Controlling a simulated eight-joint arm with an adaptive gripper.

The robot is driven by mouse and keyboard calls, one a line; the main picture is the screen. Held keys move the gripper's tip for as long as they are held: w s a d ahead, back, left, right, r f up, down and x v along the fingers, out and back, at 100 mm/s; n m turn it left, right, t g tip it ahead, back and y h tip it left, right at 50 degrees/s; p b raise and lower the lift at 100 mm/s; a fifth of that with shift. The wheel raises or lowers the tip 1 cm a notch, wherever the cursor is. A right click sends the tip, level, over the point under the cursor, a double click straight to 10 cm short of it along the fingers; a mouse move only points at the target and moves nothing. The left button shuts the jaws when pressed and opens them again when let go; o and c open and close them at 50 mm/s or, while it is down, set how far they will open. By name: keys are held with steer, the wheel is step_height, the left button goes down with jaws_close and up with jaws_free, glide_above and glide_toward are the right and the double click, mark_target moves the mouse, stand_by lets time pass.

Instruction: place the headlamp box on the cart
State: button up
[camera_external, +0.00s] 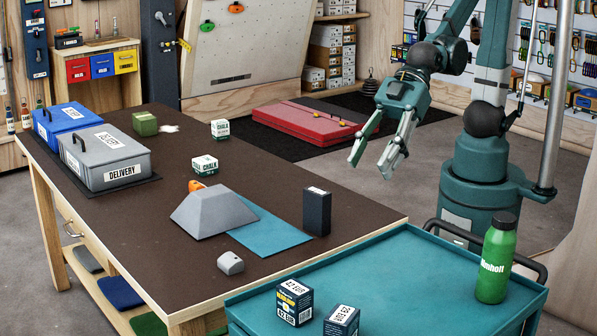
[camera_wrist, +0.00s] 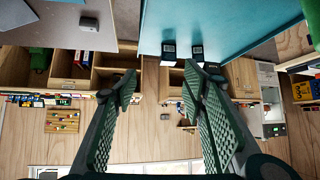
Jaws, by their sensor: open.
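A tall dark box (camera_external: 317,211) stands upright on the brown table near its right corner; its label is too small to read, and I cannot tell for certain that it is the headlamp box. The teal cart (camera_external: 400,270) stands at the front right, and its top also shows in the wrist view (camera_wrist: 240,22). Two dark price-labelled boxes, one with yellow on it (camera_external: 294,303) and one beside it (camera_external: 342,321), are on the cart's front left part. My gripper (camera_external: 372,164) is open and empty, in the air beyond the table's right edge, fingers pointing down.
A green bottle (camera_external: 496,258) stands at the cart's right. The table holds a grey wedge block (camera_external: 208,212), a blue sheet (camera_external: 265,232), a small grey block (camera_external: 231,263), chalk boxes (camera_external: 205,165) and a delivery case (camera_external: 107,160). The cart's middle is clear.

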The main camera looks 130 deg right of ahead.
steer(key=s+d+m+g+h, duration=0.1)
steer(key=s+d, duration=0.4)
steer(key=s, duration=0.6)
steer(key=s+d+m+g+h, duration=0.1)
steer(key=s+d, duration=0.4)
steer(key=s, duration=0.6)
steer(key=shift+d+g, duration=0.4)
